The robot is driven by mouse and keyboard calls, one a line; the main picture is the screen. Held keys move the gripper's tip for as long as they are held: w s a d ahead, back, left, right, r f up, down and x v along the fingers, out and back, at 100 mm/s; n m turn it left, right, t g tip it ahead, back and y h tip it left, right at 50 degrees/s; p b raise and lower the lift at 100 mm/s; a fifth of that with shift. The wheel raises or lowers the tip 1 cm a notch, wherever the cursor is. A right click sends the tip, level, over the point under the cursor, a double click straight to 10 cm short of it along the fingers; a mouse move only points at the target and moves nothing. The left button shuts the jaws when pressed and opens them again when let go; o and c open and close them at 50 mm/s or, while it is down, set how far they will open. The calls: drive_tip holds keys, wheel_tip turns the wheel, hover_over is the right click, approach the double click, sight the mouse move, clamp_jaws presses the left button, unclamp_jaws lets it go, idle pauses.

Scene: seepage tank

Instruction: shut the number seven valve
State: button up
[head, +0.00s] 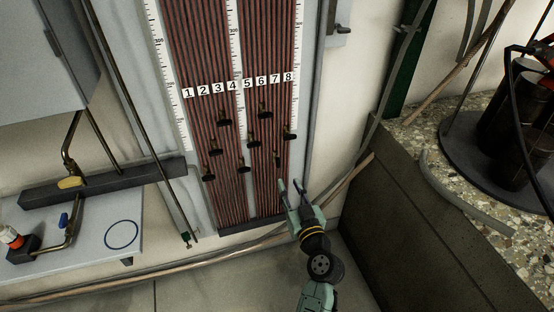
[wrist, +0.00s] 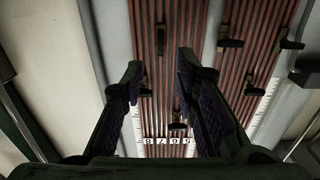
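The number seven valve (head: 277,159) is a small dark handle in the lowest row of the tube panel, in line below the number 7 label (head: 275,79). Its handle looks upright, along the tubes, while the other handles look crosswise. In the wrist view the valve (wrist: 161,40) shows as an upright dark bar, above and between the fingertips in the picture. My gripper (head: 290,184) is open and empty, just below and right of this valve in the head view. Its two fingers (wrist: 160,63) stand apart in the wrist view, with no contact visible.
Other dark valve handles sit close by, such as number eight (head: 289,134) and number six (head: 264,112). A dark tank wall (head: 400,225) stands right of my arm. A grey bench with a brass pipe (head: 70,230) is at the left.

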sight(279, 163)
drive_tip(key=p+x, duration=0.2)
drive_tip(key=x, duration=0.6)
drive_tip(key=shift+w+a+r+p, duration=0.1)
drive_tip(key=shift+w+p, duration=0.2)
drive_tip(key=shift+w+a, duration=0.15)
drive_tip(key=shift+w, duration=0.35)
drive_tip(key=shift+c, duration=0.5)
clamp_jaws()
